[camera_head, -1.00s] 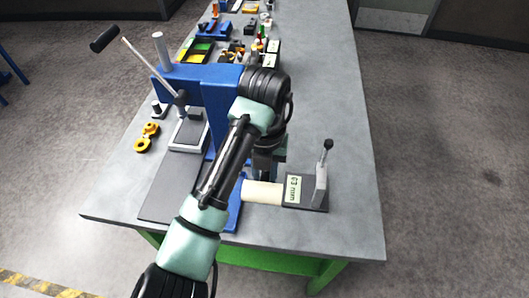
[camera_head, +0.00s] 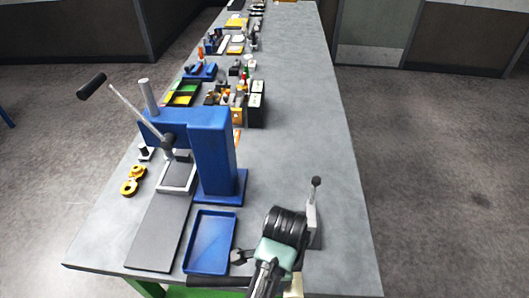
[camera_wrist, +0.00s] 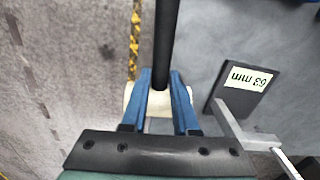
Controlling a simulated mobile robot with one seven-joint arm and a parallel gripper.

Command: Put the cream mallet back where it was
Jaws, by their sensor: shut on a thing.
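The mallet has a cream head (camera_wrist: 159,104) and a black handle (camera_wrist: 167,35). In the wrist view my gripper (camera_wrist: 160,82) has its two blue fingers shut on the mallet, with the cream head across them and the handle running up the picture. In the head view a bit of the cream head (camera_head: 297,284) shows behind my wrist at the table's front edge, and the handle (camera_head: 215,282) points left in front of the blue tray (camera_head: 232,243). My fingertips are hidden there. A grey 63 mm block (camera_wrist: 225,97) stands right of the mallet in the wrist view.
The block's upright post and lever (camera_head: 312,205) stand close behind my wrist. A blue lever press (camera_head: 214,155) with a dark base plate (camera_head: 160,232) is at left. Yellow parts (camera_head: 132,180) lie left of it. Several items line the table's far side. The right of the grey table (camera_head: 310,120) is clear.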

